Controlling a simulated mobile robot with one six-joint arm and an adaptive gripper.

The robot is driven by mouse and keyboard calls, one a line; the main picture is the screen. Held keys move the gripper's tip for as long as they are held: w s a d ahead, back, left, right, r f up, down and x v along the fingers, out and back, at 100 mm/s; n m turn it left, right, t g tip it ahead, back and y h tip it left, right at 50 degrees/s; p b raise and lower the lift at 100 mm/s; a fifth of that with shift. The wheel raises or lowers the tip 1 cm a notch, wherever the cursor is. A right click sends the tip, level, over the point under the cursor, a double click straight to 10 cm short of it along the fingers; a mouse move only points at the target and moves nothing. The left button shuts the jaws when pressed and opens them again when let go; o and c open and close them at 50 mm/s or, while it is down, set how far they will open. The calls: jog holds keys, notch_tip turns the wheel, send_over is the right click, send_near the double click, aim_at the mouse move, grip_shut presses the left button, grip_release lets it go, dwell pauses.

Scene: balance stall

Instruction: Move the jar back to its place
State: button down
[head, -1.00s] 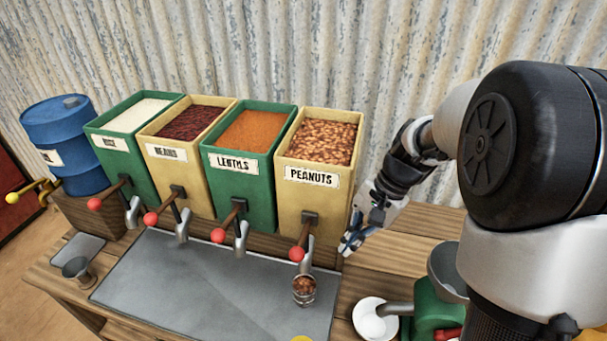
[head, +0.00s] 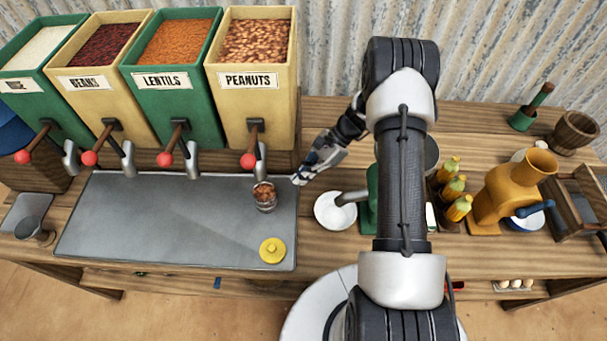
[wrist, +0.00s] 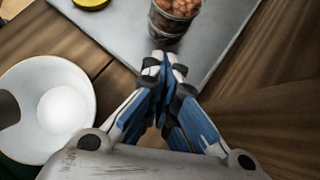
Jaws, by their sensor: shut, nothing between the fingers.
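The jar (head: 265,200) is clear glass with brown peanuts in it. It stands upright on the grey mat (head: 180,225), in front of and below the peanuts dispenser's spout. It also shows at the top of the wrist view (wrist: 172,22). My gripper (head: 298,180) is shut and empty, just right of the jar near the mat's right edge. In the wrist view its blue-padded fingertips (wrist: 164,62) point toward the jar, and I cannot tell whether they touch it. A yellow lid (head: 272,250) lies on the mat in front of the jar.
Dispensers of rice, beans, lentils and peanuts (head: 250,80) with red-knobbed levers stand behind the mat. A white bowl (head: 335,211) is right of the mat. A metal cup (head: 33,231) is at far left.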

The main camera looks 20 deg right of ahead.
aim_at(257, 209)
jog(key=b+x, duration=0.1)
jog(key=x, duration=0.5)
jog(key=shift+a+f, duration=0.25)
jog(key=a, duration=0.7)
jog(key=shift+s+a, duration=0.3)
jog(key=shift+s, duration=0.1)
jog(key=s+v, duration=0.1)
jog(key=v, duration=1.1)
jog(key=shift+w, duration=0.4)
